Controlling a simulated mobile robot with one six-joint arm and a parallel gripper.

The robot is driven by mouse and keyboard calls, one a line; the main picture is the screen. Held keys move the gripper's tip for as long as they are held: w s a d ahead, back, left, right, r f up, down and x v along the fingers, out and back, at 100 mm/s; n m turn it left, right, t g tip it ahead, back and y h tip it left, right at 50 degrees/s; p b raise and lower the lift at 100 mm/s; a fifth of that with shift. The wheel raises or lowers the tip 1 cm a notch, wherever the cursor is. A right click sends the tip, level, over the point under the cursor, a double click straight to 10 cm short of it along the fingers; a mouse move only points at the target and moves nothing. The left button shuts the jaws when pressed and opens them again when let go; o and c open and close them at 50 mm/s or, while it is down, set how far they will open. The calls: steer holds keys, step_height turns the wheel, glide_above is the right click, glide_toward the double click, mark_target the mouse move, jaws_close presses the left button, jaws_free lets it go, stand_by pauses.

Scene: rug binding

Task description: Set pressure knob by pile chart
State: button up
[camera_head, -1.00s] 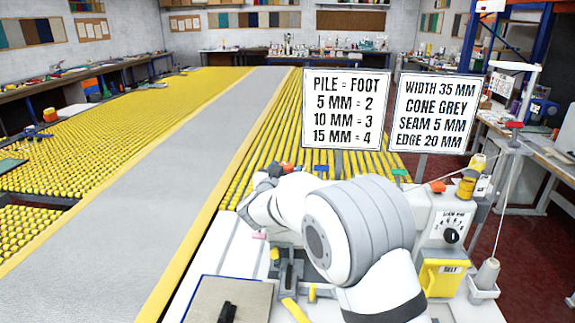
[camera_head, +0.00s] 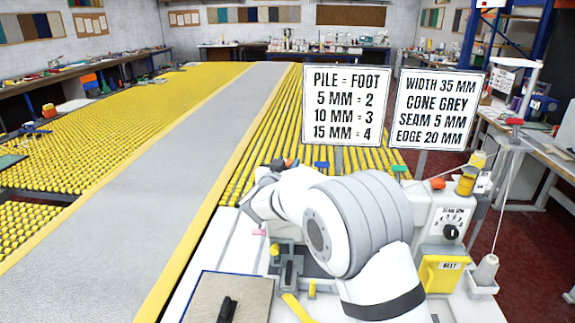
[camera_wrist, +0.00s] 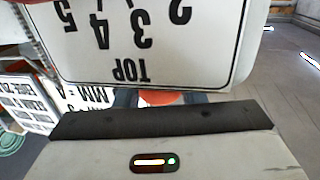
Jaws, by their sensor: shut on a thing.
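The pile chart (camera_head: 346,104) stands upright behind the machine and reads 5 MM = 2, 10 MM = 3, 15 MM = 4. The wrist view shows my gripper (camera_wrist: 168,100) shut on an orange-red knob (camera_wrist: 165,97), mostly hidden by the dark bar in front. Beyond it a white scale plate (camera_wrist: 150,45) shows upside down, with TOP and the numerals 2, 3, 4, 5. The knob's pointer is not visible, so its setting cannot be told.
A second sign (camera_head: 435,108) gives width, cone, seam and edge. A numbered dial (camera_head: 450,231) sits above a yellow box marked BELT (camera_head: 442,274) on the right. A thread cone (camera_head: 486,270) stands beside it. The grey strip (camera_head: 150,180) on the left is clear.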

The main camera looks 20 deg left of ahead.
steer(key=shift+r+m+h+p, duration=0.1)
steer(key=shift+m+h+p, duration=0.2)
steer(key=shift+h+p, duration=0.2)
steer(key=m+h+p, duration=0.1)
steer(key=h+p, duration=0.1)
steer(key=shift+m+h, duration=0.4)
steer(key=shift+m+g+h+p, duration=0.55)
steer(key=shift+m+h, duration=0.3)
steer(key=shift+h, duration=0.4)
steer(key=shift+m+g+h+p, duration=0.55)
steer(key=shift+m+h, duration=0.3)
steer(key=shift+h, duration=0.7)
steer(key=o, duration=1)
